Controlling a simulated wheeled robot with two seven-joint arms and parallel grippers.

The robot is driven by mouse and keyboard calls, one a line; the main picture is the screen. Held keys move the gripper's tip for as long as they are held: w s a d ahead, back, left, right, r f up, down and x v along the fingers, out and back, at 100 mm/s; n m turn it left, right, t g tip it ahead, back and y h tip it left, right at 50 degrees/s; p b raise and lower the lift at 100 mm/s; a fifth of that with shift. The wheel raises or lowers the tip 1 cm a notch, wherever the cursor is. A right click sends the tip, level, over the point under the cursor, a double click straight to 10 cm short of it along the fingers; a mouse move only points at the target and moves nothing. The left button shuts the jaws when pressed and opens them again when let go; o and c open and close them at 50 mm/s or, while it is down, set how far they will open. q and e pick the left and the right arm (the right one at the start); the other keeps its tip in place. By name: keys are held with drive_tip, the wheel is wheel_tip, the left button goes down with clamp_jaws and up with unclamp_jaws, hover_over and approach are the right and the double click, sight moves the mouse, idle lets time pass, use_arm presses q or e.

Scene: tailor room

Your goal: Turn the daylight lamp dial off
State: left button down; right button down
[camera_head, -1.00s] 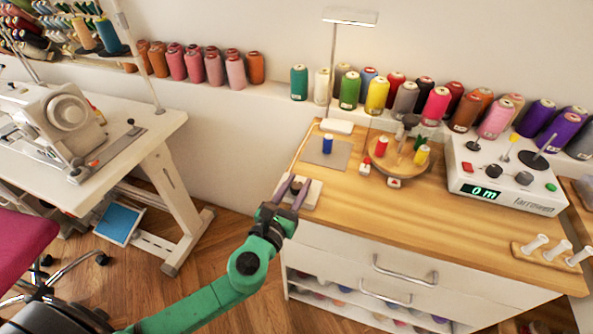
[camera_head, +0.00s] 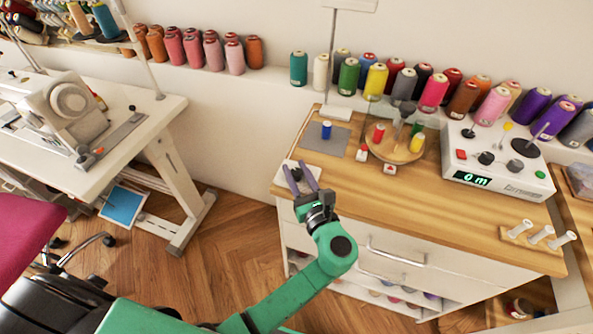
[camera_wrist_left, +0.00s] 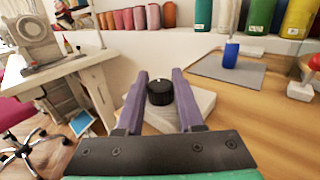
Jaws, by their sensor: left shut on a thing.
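The black daylight lamp dial (camera_wrist_left: 160,92) sits on a white control box (camera_wrist_left: 197,98) at the worktop's near left corner. In the head view the dial (camera_head: 296,174) shows between my purple fingers. My left gripper (camera_head: 299,169) has one finger on each side of the dial and is shut on it, as the left wrist view also shows (camera_wrist_left: 160,85). The lamp's white base (camera_head: 336,113) stands farther back, with a thin post (camera_head: 331,55) rising from it. The lamp head (camera_head: 350,5) is cut by the top edge. My right gripper is not in view.
A grey mat (camera_head: 322,142) with a blue spool (camera_head: 326,130) lies behind the box. A round wooden stand (camera_head: 392,154) with spools is to its right. A white winder (camera_head: 500,175) stands farther right. Thread cones line the back ledge. The worktop's front middle is clear.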

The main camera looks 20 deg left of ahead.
use_arm(q)
drive_tip(key=shift+n+g+y, duration=0.3)
drive_tip(key=shift+y, duration=0.1)
drive_tip(key=c, duration=0.5)
unclamp_jaws()
drive_tip(key=shift+f, duration=0.1)
